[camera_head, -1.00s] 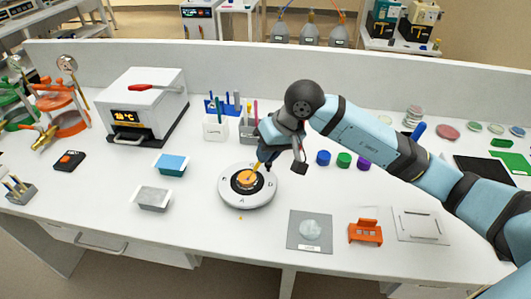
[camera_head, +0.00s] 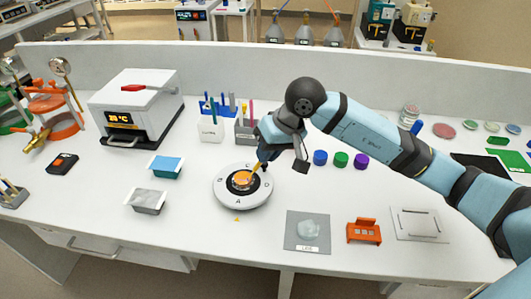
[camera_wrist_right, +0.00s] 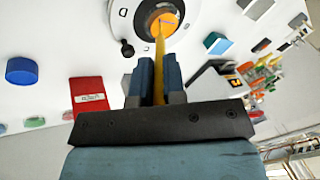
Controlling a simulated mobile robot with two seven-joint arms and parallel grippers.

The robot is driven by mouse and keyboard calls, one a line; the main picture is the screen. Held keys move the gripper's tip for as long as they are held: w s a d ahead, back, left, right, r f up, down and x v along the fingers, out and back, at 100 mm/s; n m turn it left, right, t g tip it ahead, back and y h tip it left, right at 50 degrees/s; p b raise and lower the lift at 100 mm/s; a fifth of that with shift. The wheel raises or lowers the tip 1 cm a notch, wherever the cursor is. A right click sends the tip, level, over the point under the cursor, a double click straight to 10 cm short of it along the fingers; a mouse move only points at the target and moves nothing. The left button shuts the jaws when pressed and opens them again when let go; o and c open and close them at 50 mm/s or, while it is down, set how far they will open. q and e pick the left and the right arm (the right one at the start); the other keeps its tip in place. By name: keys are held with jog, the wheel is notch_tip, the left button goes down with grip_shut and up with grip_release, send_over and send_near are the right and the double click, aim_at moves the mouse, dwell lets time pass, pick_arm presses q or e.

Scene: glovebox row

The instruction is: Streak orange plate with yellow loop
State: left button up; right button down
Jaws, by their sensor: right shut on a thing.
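The orange plate (camera_head: 240,180) sits in the dark centre of a round white turntable (camera_head: 228,197). It also shows at the top of the right wrist view (camera_wrist_right: 170,20). My right gripper (camera_head: 263,158) is just above and behind the plate. It is shut on the yellow loop (camera_wrist_right: 160,60), whose shaft runs from between the fingers down to the plate. The loop's tip (camera_head: 256,167) is at or just over the plate; I cannot tell if it touches. My left gripper is not in view.
Behind the turntable stand white and grey holders (camera_head: 211,131) with coloured tools. Blue, green and purple caps (camera_head: 341,159) lie to the right. A grey mat (camera_head: 307,231) and an orange rack (camera_head: 364,231) are at front right. A white oven (camera_head: 135,105) stands at back left.

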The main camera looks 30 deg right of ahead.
jog(key=shift+w+d+b, duration=0.1)
jog(key=shift+d+b, duration=0.1)
jog(key=shift+b, duration=0.15)
dwell(0.3)
jog(key=shift+w+d, duration=0.15)
jog(key=shift+f+b, duration=0.1)
jog(key=shift+b, duration=0.35)
jog(key=shift+w+a+b, duration=0.2)
jog(key=shift+a+b, duration=0.1)
jog(key=shift+b, duration=0.05)
jog(key=shift+w+a+f+b, duration=0.1)
jog(key=shift+w+a+b, duration=0.05)
jog(key=shift+a+b, duration=0.15)
dwell(0.4)
jog(key=shift+w+a+b, duration=0.55)
jog(key=shift+a+b, duration=0.15)
jog(key=shift+b, duration=0.55)
dwell(0.7)
jog(key=shift+w+f, duration=0.1)
jog(key=shift+w, duration=0.05)
jog(key=shift+w+d+b, duration=0.2)
jog(key=shift+b, duration=0.3)
